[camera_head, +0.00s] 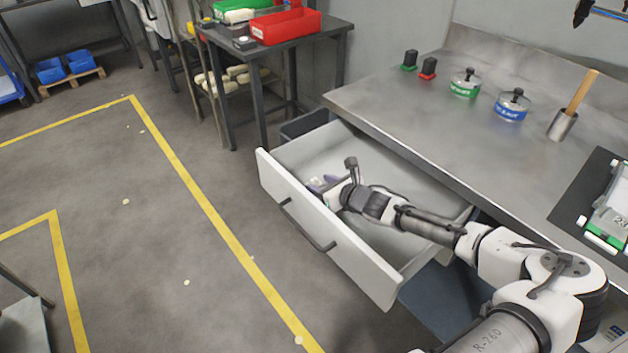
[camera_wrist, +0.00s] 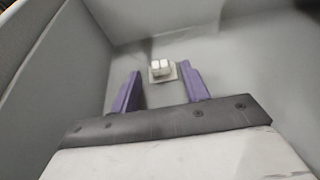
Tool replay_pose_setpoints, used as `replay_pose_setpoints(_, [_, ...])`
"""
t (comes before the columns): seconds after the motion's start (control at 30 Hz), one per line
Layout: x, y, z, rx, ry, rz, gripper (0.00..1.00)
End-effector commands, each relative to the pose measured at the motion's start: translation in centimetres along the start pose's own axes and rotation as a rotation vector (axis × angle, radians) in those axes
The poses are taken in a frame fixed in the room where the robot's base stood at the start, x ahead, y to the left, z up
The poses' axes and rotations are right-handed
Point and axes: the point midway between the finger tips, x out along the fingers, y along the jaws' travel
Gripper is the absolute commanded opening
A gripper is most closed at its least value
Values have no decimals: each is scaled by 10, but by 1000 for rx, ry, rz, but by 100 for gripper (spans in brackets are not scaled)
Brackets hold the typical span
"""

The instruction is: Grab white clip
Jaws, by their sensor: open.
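In the wrist view, a small white clip (camera_wrist: 161,68) sits on the grey floor of an open drawer, near its far wall. My gripper (camera_wrist: 160,82) is open, with its two purple fingers apart on either side of and short of the clip. In the head view, my gripper (camera_head: 322,184) reaches into the pulled-out drawer (camera_head: 310,229) near its left front corner. A small pale thing shows beside the fingers there, partly hidden, and I cannot tell its outline.
The drawer walls stand close around my gripper. The metal worktop (camera_head: 440,125) overhangs the drawer's back. The drawer's right part is bare beneath my arm.

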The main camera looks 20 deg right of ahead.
Motion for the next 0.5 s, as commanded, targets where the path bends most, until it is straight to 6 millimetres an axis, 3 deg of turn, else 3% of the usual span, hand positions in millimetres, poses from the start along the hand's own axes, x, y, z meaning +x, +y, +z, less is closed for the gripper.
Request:
replay_pose_setpoints(0.13, [17,0,1,0,1,0,45])
replay_pose_setpoints(0.4, [20,0,0,0,1,0,45])
replay_pose_setpoints(0.5, [20,0,0,0,1,0,34])
